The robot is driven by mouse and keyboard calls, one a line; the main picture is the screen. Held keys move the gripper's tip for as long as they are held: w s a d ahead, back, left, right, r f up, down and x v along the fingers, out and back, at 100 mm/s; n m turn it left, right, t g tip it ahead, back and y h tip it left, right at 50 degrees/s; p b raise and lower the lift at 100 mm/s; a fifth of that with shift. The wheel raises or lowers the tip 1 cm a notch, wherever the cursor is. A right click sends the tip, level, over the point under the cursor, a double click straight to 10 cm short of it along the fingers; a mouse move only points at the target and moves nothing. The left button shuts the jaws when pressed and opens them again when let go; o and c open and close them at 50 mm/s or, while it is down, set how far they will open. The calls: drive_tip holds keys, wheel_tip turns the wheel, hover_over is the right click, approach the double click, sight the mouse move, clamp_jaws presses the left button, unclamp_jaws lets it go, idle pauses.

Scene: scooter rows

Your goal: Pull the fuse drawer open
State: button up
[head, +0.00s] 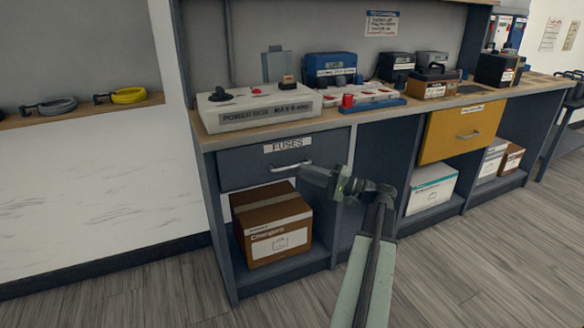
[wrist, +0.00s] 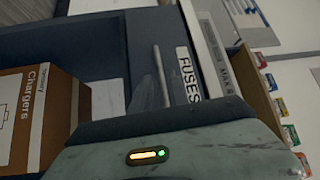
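The fuse drawer (head: 240,170) is a dark blue-grey front with a white FUSES label (head: 287,145) and a pale bar handle (head: 291,167). It looks flush with the bench in the head view. My gripper (head: 308,174) is just right of the handle and in front of the drawer in the head view; I cannot tell whether it touches. In the wrist view the handle (wrist: 161,76) stands beside the FUSES label (wrist: 187,75), beyond my gripper's body. My fingers are too dark and small to tell whether they are open or shut.
A brown Chargers box (head: 272,228) sits on the open shelf under the drawer. A power box (head: 258,108) stands on the bench top (head: 213,138) above. A yellow drawer (head: 462,133) is farther right. The wooden floor (head: 480,270) in front is clear.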

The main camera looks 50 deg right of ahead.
sight(293, 168)
drive_tip(key=x, duration=0.5)
drive_tip(key=shift+w+a, duration=0.15)
drive_tip(key=shift+w, duration=0.05)
clamp_jaws()
idle(1.1)
